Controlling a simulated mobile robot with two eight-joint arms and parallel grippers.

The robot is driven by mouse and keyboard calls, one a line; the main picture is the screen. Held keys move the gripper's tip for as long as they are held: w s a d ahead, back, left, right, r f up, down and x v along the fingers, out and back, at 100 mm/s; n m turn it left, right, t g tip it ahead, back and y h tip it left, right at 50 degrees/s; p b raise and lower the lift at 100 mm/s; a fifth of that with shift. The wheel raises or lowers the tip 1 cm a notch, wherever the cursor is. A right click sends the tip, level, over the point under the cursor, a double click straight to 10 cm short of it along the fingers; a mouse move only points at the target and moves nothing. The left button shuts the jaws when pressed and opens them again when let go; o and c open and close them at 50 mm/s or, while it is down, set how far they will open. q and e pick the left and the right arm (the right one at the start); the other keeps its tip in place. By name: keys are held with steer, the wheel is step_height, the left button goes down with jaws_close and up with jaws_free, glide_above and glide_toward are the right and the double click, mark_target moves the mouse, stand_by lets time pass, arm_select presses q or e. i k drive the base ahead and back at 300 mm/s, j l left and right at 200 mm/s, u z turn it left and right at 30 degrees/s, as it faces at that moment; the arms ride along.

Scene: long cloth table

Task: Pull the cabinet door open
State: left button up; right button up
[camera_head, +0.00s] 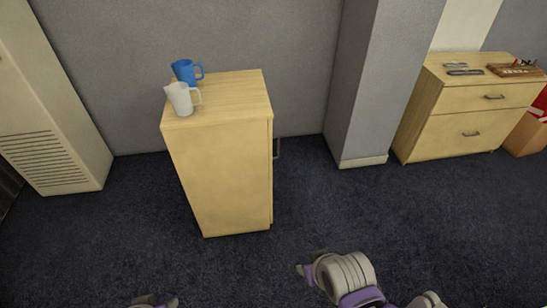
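The light wood cabinet (217,180) stands on the dark carpet near the wall. Its door (271,180) is on the right side, seen almost edge-on, and looks shut. A metal handle (277,148) sticks out from the upper part of that side. My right gripper (303,269) is low in the picture, in front of and below the cabinet, apart from the handle. My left gripper (155,301) shows only partly at the bottom edge, away from the cabinet. The finger gap of neither gripper can be made out.
A grey pillar (365,90) and a drawer unit (462,122) stand to the right. A pale vented unit (45,110) is at left. Carpet right of the cabinet is clear.

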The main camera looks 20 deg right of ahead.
mark_target(269, 122)
steer(key=l+u, duration=0.25)
steer(key=l, duration=1.85)
steer(key=i+l+u, duration=0.1)
steer(key=i+u, duration=0.25)
steer(key=i+l+u, duration=0.3)
steer(key=i+j, duration=0.05)
steer(key=i, duration=0.05)
